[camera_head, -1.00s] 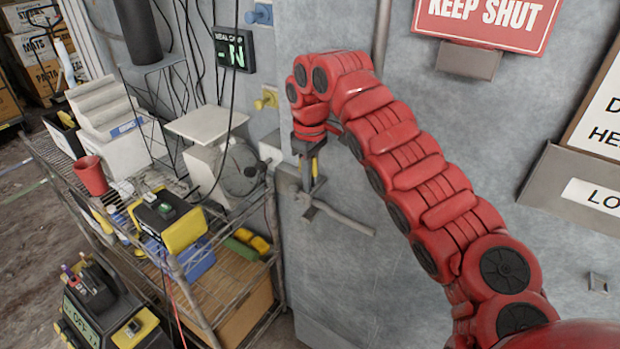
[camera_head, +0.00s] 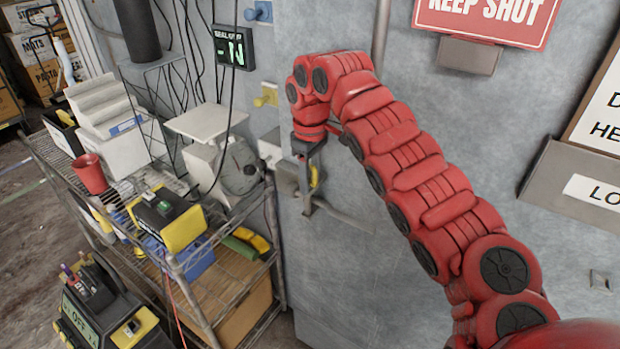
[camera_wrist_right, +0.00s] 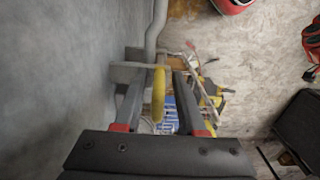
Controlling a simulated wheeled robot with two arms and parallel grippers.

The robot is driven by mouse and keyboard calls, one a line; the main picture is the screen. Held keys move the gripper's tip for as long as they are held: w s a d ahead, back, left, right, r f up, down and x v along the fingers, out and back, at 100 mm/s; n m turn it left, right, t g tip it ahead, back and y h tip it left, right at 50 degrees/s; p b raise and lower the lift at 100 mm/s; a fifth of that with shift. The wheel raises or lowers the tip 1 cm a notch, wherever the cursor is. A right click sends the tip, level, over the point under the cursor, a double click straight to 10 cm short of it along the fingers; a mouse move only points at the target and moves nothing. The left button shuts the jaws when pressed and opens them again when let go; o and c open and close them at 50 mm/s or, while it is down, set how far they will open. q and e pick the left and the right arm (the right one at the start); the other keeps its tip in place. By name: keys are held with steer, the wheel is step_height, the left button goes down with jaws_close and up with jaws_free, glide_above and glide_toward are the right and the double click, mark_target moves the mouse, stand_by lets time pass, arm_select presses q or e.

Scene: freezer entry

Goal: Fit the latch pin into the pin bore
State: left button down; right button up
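The latch pin, with its yellow grip (camera_wrist_right: 158,95), shows between the fingers of my right gripper (camera_wrist_right: 158,84) in the wrist view. A gap shows on each side of the grip, so the fingers look open around it. The pin's grip (camera_head: 315,177) also shows in the head view, beside my right gripper (camera_head: 309,178) at the grey door. A grey bracket plate (camera_wrist_right: 122,73) lies at the pin's far end; the pin bore itself is hidden, and I cannot tell how deep the pin sits. My left gripper is not in view.
A wire shelf cart (camera_head: 197,305) with boxes, a red cup (camera_head: 89,174) and yellow-black devices stands at the left. A grey bar (camera_head: 345,218) lies along the door beside the gripper.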

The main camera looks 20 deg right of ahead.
steer(key=shift+o, duration=0.4)
step_height(320, 180, up, 12)
steer(key=p, duration=1.2)
steer(key=shift+w+f, duration=0.1)
